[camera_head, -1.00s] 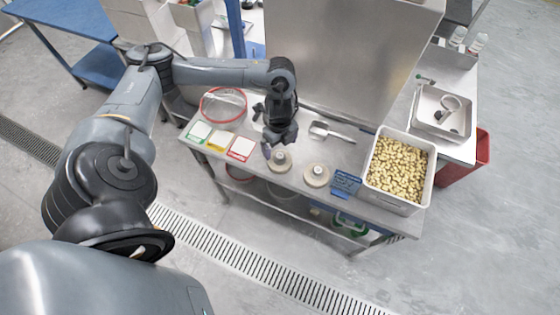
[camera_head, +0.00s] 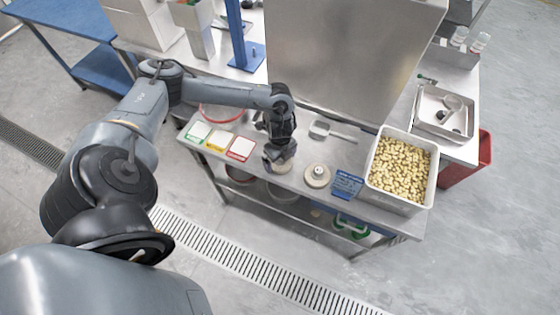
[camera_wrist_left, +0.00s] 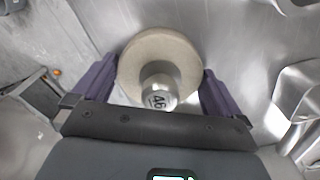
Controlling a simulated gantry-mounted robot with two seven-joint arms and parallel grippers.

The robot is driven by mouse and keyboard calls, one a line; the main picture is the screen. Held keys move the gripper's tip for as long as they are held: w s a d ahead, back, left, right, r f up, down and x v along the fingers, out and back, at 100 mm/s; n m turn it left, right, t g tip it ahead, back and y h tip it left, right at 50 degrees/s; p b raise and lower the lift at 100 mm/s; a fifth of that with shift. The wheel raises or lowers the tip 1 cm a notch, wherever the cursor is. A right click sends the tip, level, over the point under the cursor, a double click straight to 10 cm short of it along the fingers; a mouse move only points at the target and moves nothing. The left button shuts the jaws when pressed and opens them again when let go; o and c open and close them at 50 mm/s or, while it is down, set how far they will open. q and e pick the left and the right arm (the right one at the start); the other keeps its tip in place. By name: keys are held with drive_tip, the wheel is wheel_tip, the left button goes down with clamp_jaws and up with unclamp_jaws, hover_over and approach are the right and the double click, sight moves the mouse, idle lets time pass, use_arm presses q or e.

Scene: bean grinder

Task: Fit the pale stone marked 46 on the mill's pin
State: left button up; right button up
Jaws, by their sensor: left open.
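The pale round stone marked 46 (camera_wrist_left: 158,52) lies on the steel table between the open fingers of my left gripper (camera_wrist_left: 152,85). Its grey metal hub carries the number 46, seen upside down. The fingers stand on either side of the stone; I cannot tell whether they touch it. In the head view my left gripper (camera_head: 277,157) covers most of this stone. A second pale stone with a hub (camera_head: 317,175) lies to its right; its number is too small to read. The mill's pin is not clearly seen. My right gripper is not in view.
A blue sign (camera_head: 347,185) and a bin of pale beans (camera_head: 402,168) stand to the right. A metal scoop (camera_head: 322,129) lies behind. Coloured cards (camera_head: 241,149) and a red-rimmed round item (camera_head: 222,115) are to the left. A steel panel (camera_head: 350,60) rises behind the table.

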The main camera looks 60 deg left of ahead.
use_arm(q)
drive_tip(key=c, duration=1)
drive_tip(key=shift+c, duration=0.7)
drive_tip(key=shift+r, duration=0.2)
